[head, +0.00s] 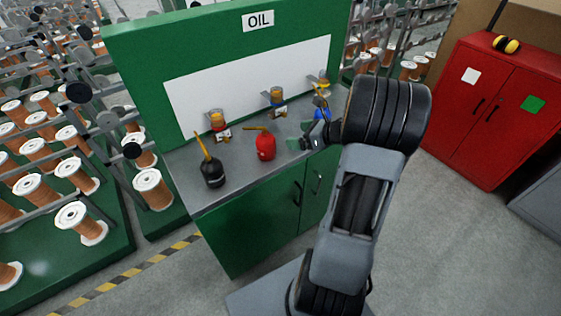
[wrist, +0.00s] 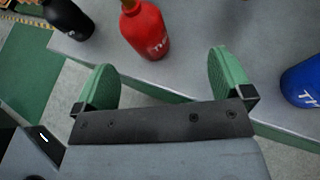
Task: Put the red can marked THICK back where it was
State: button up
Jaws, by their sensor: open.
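The red can (head: 266,147) stands upright on the grey top of the green oil cabinet, its yellow spout pointing left. In the wrist view the red can (wrist: 146,32) shows white lettering beginning "TH", the rest turned out of sight. My gripper (head: 301,138) is just right of the red can in the head view. In the wrist view my gripper (wrist: 162,62) has its green fingers apart, with nothing between them. The red can is beyond the fingertips, apart from them.
A black can (head: 213,175) stands left of the red one. A blue can (head: 321,114) stands to the right, partly hidden by my arm. Several small amber holders (head: 217,122) with labels line the back of the counter (head: 238,180). A red cabinet (head: 478,110) is at right.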

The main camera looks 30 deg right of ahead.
jog(key=w+a+r+m+t+h, duration=0.2)
jog(key=w+r+m+h, duration=0.4)
jog(key=m, duration=0.9)
jog(key=s+a+m+g, duration=0.4)
jog(key=s+a+m, duration=0.4)
jog(key=s+m, duration=0.3)
jog(key=s+a+f+m+g+h, duration=0.1)
jog(key=s+a+m+g, duration=0.4)
jog(key=s+a+m, duration=0.4)
jog(key=s+m, duration=0.2)
jog(key=m, duration=0.5)
jog(key=shift+f+g, duration=0.15)
jog(key=shift+g, duration=0.15)
jog(key=shift+w+a, duration=0.1)
jog(key=shift+h, duration=0.3)
notch_tip(320, 180, up, 6)
jog(key=p, duration=0.5)
